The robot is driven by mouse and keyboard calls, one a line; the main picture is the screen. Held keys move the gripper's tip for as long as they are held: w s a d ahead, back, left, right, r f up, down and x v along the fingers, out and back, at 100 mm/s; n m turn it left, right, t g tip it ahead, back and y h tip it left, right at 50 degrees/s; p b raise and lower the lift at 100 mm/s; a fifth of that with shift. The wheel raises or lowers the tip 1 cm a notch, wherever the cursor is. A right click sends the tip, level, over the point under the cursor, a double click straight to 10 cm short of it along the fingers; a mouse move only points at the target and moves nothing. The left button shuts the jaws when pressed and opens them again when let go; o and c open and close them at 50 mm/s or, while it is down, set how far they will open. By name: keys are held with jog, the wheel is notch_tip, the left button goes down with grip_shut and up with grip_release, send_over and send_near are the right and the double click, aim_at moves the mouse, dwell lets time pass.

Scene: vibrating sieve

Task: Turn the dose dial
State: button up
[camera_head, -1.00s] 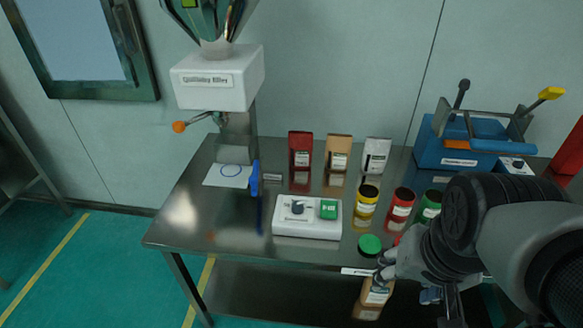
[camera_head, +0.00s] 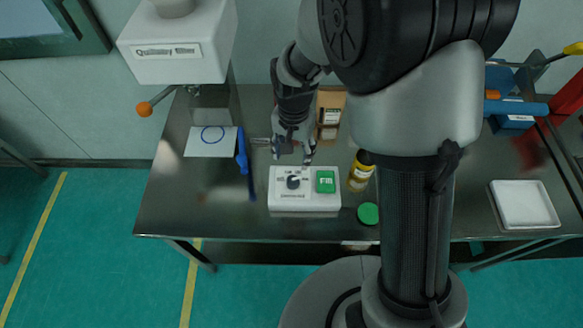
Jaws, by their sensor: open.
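The dose dial (camera_head: 293,182) is a dark round knob on the left half of a white control box (camera_head: 305,201) on the metal table. My gripper (camera_head: 295,158) is above and just behind the box, pointing down. Its jaws are open and hold nothing. It looks apart from the dial, though the exact height is hard to tell. The dial's top and the marks around it are visible.
A white machine with an orange-tipped lever (camera_head: 145,109) stands at the back left. A marked paper (camera_head: 211,141) and a blue item (camera_head: 242,151) lie left of the box. A yellow jar (camera_head: 360,172) and a green lid (camera_head: 368,214) are to the right. My arm hides much of the right side.

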aim_at(293, 180)
notch_tip(293, 180, down, 15)
jog(key=b, duration=0.3)
jog(key=shift+w+r, duration=0.15)
jog(key=shift+r, duration=0.05)
jog(key=shift+c, duration=0.4)
jog(key=c, duration=1)
